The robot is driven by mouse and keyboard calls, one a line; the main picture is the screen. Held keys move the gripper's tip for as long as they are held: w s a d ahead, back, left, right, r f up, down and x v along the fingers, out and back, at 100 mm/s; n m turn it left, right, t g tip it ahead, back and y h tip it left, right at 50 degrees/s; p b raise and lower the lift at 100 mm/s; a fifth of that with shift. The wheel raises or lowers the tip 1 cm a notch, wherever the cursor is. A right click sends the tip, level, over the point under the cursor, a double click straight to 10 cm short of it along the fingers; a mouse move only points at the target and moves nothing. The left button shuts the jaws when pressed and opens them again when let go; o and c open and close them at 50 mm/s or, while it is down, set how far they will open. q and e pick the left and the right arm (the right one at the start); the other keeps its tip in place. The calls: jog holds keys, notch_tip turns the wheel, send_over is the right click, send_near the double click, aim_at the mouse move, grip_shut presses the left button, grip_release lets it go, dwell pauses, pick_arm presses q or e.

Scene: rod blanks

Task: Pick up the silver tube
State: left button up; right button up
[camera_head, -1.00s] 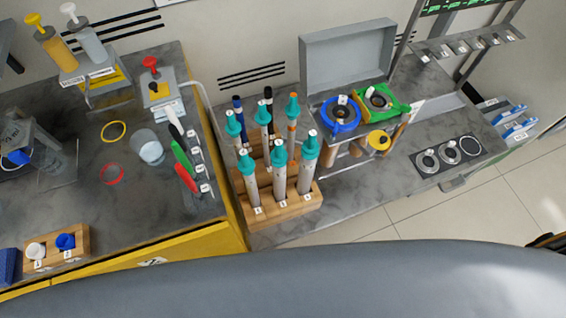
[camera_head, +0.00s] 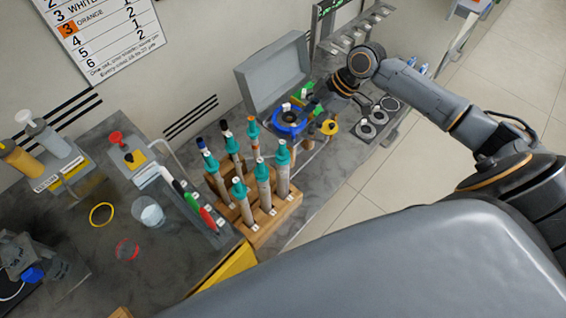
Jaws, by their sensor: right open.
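Several silver-grey tubes with teal upper parts stand upright in a wooden rack (camera_head: 258,238). The front ones are a right tube (camera_head: 283,181), a middle tube (camera_head: 264,192) and a left tube (camera_head: 245,208). Others behind them have dark, orange or other coloured tops. I cannot tell which one is the silver tube of the task. My left gripper is out of view.
A grey open-lidded box (camera_head: 272,75) stands behind the rings. Round dials (camera_head: 378,117) lie right of them. Coloured markers (camera_head: 192,202), a clear cup (camera_head: 150,214) and pump bottles (camera_head: 45,135) stand left of the rack. A wall chart (camera_head: 108,35) hangs above.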

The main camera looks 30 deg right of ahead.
aim_at(282, 145)
jog(key=p+x, duration=0.1)
jog(key=x, duration=0.6)
jog(key=shift+w+a+f, duration=0.1)
jog(key=shift+w+a, duration=0.05)
jog(key=p+x, duration=0.2)
jog(key=x, duration=0.3)
jog(key=shift+w+f, duration=0.15)
jog(key=shift+f, duration=0.3)
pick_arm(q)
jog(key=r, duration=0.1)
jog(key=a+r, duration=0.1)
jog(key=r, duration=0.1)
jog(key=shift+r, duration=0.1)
pick_arm(e)
grip_shut()
